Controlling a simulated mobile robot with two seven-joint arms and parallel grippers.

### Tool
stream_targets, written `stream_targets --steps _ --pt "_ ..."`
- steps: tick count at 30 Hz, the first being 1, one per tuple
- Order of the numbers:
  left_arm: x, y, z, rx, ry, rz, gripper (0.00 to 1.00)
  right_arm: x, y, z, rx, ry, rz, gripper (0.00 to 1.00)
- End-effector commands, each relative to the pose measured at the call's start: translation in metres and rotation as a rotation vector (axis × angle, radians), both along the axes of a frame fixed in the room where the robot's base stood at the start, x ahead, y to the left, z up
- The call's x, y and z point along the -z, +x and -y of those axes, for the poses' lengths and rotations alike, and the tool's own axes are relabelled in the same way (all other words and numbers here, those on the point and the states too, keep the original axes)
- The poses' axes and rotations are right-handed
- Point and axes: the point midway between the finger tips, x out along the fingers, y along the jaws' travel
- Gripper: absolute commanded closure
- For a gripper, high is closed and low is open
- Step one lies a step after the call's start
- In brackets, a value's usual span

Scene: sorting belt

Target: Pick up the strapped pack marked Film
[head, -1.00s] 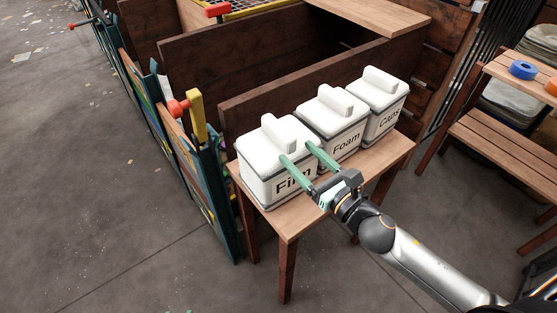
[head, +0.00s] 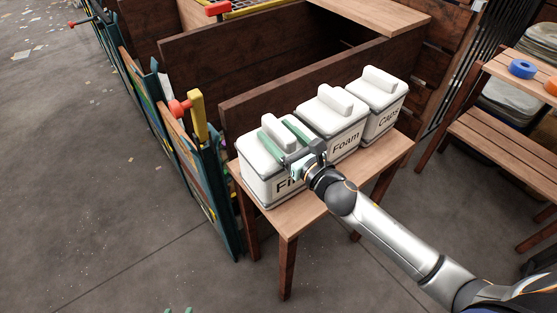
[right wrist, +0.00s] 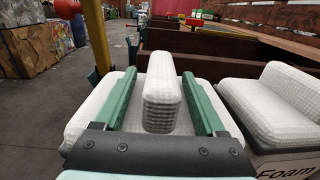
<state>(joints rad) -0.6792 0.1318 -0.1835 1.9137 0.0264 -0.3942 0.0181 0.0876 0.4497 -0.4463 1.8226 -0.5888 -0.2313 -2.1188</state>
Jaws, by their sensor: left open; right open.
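The white strapped pack marked Film (head: 263,180) stands upright at the left end of a small wooden table, its label partly covered by my right gripper. Its raised white handle (right wrist: 161,92) shows in the right wrist view. My right gripper (head: 276,131) is open, with one green finger on each side of that handle. In the right wrist view a gap shows between the handle and each finger (right wrist: 160,80). Only the green fingertips of my left gripper (head: 178,311) show at the bottom edge of the head view; it is open and well away from the pack.
Packs marked Foam (head: 345,142) and Caps (head: 387,118) stand to the right of Film on the wooden table (head: 290,222). Dark wooden bins (head: 260,95) rise behind. A panel with a yellow and red clamp (head: 199,117) stands left. The floor in front is clear.

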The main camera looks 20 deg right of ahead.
Motion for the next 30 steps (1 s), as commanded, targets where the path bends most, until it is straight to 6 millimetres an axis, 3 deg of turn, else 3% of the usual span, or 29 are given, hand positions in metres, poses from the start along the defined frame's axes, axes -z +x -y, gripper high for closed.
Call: stream_targets --steps 3,22,30 --pt "0.0002 -0.0002 0.0 0.0 0.0 -0.001 0.5 0.0 -0.0003 0.0 0.0 0.0 0.0 0.29" --pt "0.0002 -0.0003 0.0003 0.0 0.0 -0.001 0.5 0.0 -0.0006 0.0001 0.0 0.0 0.0 0.99" --pt "0.0001 -0.0001 0.0004 0.001 -0.001 0.0 0.5 0.0 -0.0006 0.0001 -0.001 0.0 0.0 1.0"
